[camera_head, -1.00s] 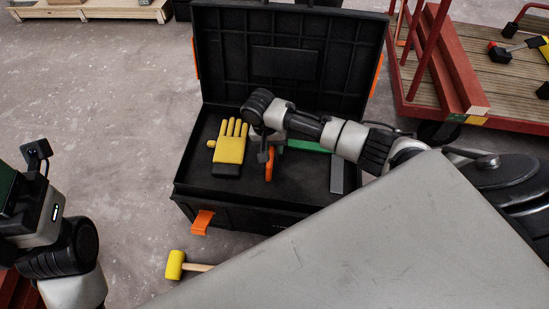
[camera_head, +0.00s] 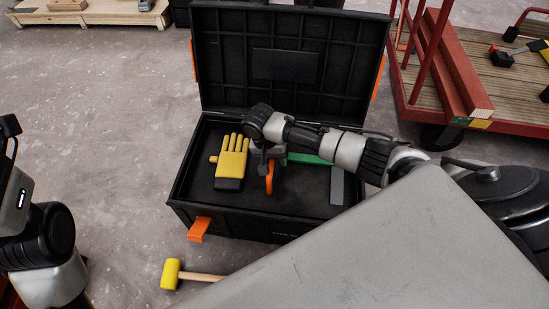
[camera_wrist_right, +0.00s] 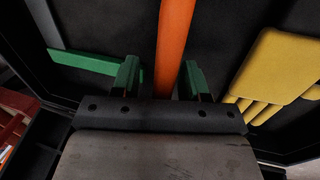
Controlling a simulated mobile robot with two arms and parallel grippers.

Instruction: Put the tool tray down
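The black tool tray (camera_head: 297,187) sits inside the open black toolbox (camera_head: 255,227), below its rim. It bears a yellow glove (camera_head: 231,160), a green item (camera_head: 308,159) and a grey block (camera_head: 337,185). Its orange handle (camera_head: 270,178) stands up in the middle, partly hidden by my right gripper (camera_head: 264,160). In the right wrist view the handle (camera_wrist_right: 173,45) passes between the green-padded fingers of my right gripper (camera_wrist_right: 160,80). Gaps show beside it, so the fingers look open around it. My left arm shows at the left edge, but its gripper is out of view.
The toolbox lid (camera_head: 287,62) stands open behind. A yellow mallet (camera_head: 171,273) lies on the floor in front. A red cart (camera_head: 445,75) with tools stands at the right, a wooden pallet (camera_head: 95,14) at the back left. The floor at left is clear.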

